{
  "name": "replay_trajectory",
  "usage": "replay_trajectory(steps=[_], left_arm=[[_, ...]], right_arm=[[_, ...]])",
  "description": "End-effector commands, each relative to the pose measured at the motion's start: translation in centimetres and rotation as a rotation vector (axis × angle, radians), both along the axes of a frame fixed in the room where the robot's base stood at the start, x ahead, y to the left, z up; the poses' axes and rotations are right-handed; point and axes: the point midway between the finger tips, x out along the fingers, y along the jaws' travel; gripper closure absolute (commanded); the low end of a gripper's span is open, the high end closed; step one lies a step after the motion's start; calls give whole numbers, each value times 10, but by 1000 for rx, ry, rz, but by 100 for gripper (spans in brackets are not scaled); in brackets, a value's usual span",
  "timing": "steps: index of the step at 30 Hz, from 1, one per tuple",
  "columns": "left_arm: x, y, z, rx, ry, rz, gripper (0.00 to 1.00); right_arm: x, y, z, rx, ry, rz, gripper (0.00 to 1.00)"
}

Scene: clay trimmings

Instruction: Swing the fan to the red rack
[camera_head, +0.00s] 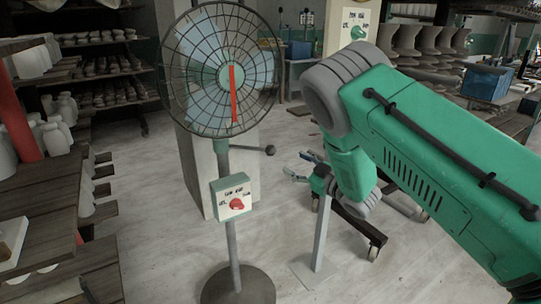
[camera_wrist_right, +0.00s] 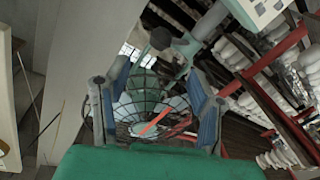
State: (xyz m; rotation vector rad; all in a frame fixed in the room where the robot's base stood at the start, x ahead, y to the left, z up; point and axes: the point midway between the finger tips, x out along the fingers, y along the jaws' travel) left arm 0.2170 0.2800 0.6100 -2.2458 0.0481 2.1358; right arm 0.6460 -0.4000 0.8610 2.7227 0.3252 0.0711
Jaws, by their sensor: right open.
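The fan (camera_head: 196,64) stands upright on a round dark base (camera_head: 240,287), its wire cage facing me with a red strip (camera_head: 233,93) across the front. A handle with a dark ball knob (camera_head: 270,150) sticks out to the right below the cage. In the right wrist view the knob (camera_wrist_right: 161,38) is just beyond the fingertips, and the fan cage (camera_wrist_right: 150,100) shows between the fingers. My right gripper (camera_head: 298,167) is open and empty, right of and below the knob; its fingers (camera_wrist_right: 153,82) are spread. The red rack's post (camera_head: 17,108) is at the left edge. My left gripper is out of view.
A control box (camera_head: 231,197) with a red dial is on the fan's pole. A pale pillar (camera_head: 196,165) stands behind the fan. Wooden shelves (camera_head: 50,172) with white pots line the left. A thin post (camera_head: 321,235) stands below my right arm.

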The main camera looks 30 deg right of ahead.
Motion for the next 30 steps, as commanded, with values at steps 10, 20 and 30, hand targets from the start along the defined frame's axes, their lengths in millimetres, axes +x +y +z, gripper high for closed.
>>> replay_trajectory(steps=[10, 20, 30], left_arm=[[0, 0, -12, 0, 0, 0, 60], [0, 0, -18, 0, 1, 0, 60], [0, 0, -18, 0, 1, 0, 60]], right_arm=[[72, 18, -3, 1, 1, 2, 50], [108, 26, -2, 2, 2, -1, 50], [110, 26, -2, 2, 4, -2, 56]])
